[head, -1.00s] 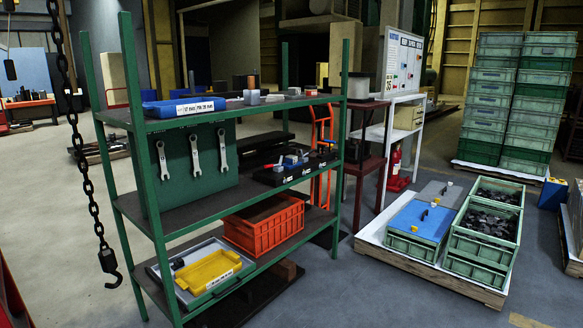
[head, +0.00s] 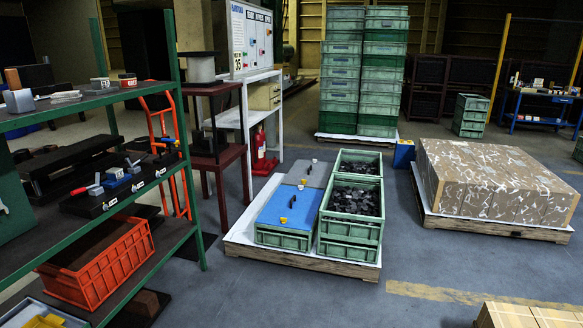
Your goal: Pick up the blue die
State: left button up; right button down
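On the green rack's middle shelf, dark trays with white labels hold small blue and grey parts. One small blue part (head: 115,173) sits beside a grey block (head: 95,190) in the nearer tray (head: 92,206). Another small blue part (head: 168,141) shows farther back near the shelf's right end. I cannot tell at this size which is the blue die. Neither of my grippers is in view.
The green rack (head: 180,150) fills the left side, with an orange crate (head: 98,262) on its lower shelf. A pallet (head: 300,262) with green crates stands in the middle, and a carton pallet (head: 495,185) stands right. Grey floor between them is open.

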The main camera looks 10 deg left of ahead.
aim_at(115, 176)
jog(key=z, duration=0.3)
jog(key=i, duration=2.3)
jog(key=u, duration=0.9)
jog(key=i, duration=1.5)
jog(key=u, duration=1.35)
